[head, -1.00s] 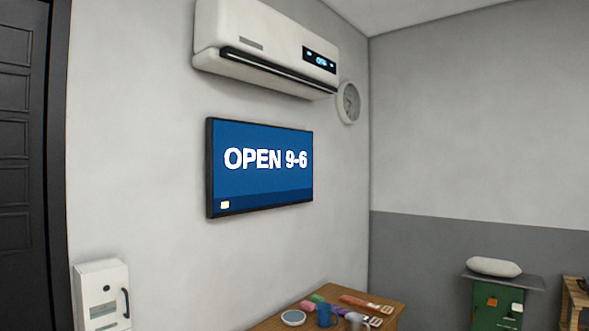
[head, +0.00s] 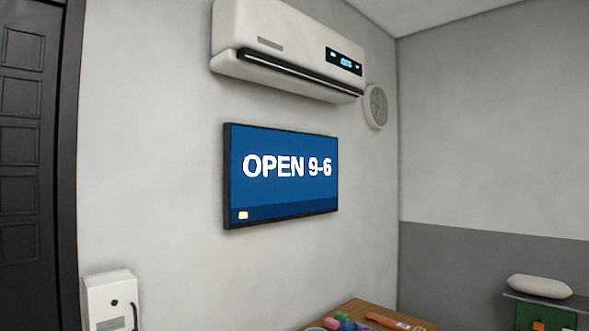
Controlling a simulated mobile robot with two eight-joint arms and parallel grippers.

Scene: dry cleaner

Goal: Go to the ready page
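A wall screen (head: 281,188) hangs in the middle of the head view. It has a black frame and a blue page reading "OPEN 9-6" in white. Neither of my grippers is in view.
A white air conditioner (head: 290,55) and a round clock (head: 376,106) are on the wall above. A white box (head: 110,300) is at lower left beside a dark door (head: 32,160). A wooden table (head: 362,311) with small items stands below; a pillow (head: 540,286) lies at right.

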